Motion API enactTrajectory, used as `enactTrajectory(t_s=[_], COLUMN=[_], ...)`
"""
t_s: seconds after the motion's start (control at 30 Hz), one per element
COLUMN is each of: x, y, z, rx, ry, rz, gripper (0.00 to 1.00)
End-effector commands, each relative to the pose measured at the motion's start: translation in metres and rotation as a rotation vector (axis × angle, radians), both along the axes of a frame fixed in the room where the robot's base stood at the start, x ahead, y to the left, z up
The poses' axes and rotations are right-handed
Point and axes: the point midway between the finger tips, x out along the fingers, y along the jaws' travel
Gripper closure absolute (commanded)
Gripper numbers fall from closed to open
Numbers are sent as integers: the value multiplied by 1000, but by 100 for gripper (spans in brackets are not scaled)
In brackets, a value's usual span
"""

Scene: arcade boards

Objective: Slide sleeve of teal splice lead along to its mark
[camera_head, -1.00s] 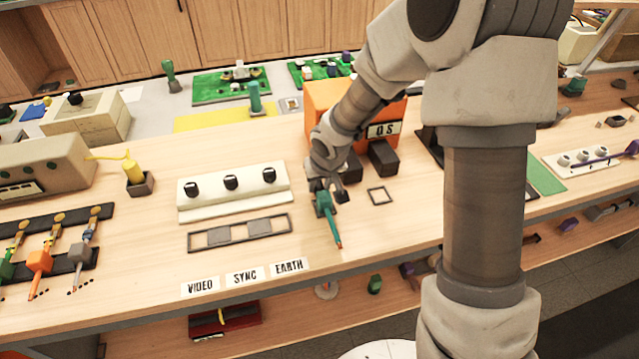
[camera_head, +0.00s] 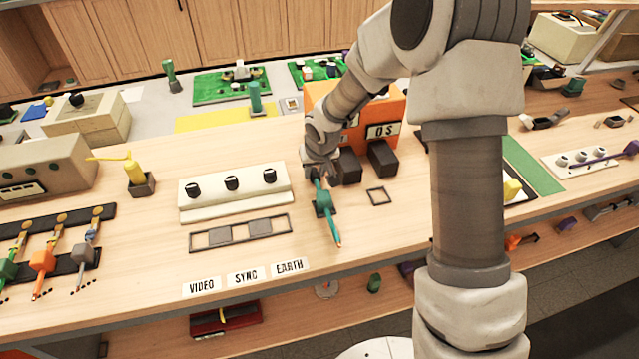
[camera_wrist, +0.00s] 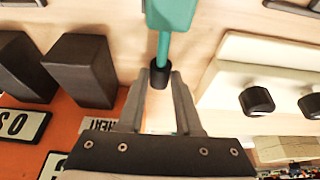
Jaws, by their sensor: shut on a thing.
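The teal splice lead (camera_head: 324,203) lies on the bench, its thick teal block over a dark pad and its thin tip pointing to the front. In the wrist view the block (camera_wrist: 171,14) is at the top, with a thin teal rod running down from it. I cannot make out the mark.
Dark blocks (camera_head: 382,158) and an orange box (camera_head: 352,112) stand close behind and right of my gripper. A white panel with black knobs (camera_head: 232,203) and a grey frame (camera_head: 240,245) lie to the left. Bench right of the lead is mostly clear around a small square frame (camera_head: 378,196).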

Motion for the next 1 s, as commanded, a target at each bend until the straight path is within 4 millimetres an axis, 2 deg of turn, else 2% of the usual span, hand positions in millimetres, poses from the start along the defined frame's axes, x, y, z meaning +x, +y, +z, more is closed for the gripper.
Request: enactTrajectory(t_s=[0.03,0.07,0.23,0.57,1.0], x=[0,0,0,-1,-20], y=[0,0,0,0,-4], z=[0,0,0,4,53], rx=[0,1,0,0,0], ry=[0,0,0,-1,-1], rz=[0,0,0,0,0], gripper=[100,63,32,31,31])
